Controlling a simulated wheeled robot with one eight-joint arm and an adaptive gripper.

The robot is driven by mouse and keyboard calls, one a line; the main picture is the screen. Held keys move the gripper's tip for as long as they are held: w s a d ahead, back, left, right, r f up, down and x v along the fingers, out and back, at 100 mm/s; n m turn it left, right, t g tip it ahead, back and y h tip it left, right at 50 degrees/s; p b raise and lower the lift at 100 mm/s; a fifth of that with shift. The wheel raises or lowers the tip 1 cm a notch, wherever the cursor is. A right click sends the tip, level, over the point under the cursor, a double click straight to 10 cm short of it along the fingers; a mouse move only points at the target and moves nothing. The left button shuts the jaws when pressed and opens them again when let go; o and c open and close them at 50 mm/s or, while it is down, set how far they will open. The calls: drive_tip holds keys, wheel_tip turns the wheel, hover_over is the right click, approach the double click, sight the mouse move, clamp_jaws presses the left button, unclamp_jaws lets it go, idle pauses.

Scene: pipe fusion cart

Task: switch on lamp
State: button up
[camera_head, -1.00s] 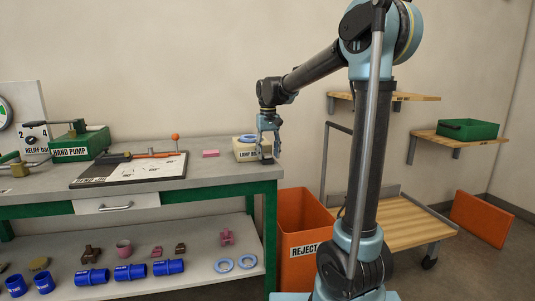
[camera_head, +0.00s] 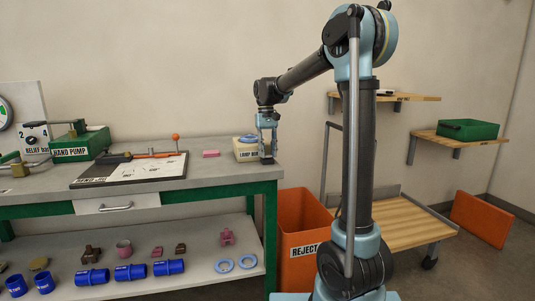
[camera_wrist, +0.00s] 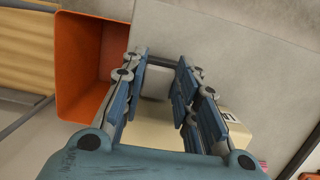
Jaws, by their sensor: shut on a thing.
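The cream lamp box (camera_head: 246,156), with its partly readable label, sits at the right end of the bench top. My gripper (camera_head: 267,158) points down at the box's right end, close to the bench edge. In the wrist view my gripper (camera_wrist: 160,72) has its fingers on either side of a small pale grey part (camera_wrist: 154,86) next to the beige lamp box (camera_wrist: 165,130). The gripper is shut on this part. Its exact shape and any switch markings are hidden by the fingers.
The orange reject bin (camera_head: 303,232) stands just right of the bench. A pink block (camera_head: 211,154) lies left of the lamp box. A board with an orange-knobbed lever (camera_head: 175,137) and the green hand pump (camera_head: 82,146) are farther left.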

idle(0.4)
drive_tip(key=o, duration=1.1)
drive_tip(key=shift+c, duration=0.2)
drive_tip(key=shift+w+r, duration=0.1)
drive_tip(key=shift+r, duration=0.05)
wheel_tip(320, 180, up, 11)
drive_tip(key=w, duration=0.2)
drive_tip(key=shift+w+a+r, duration=0.15)
drive_tip(key=shift+w+a, duration=0.15)
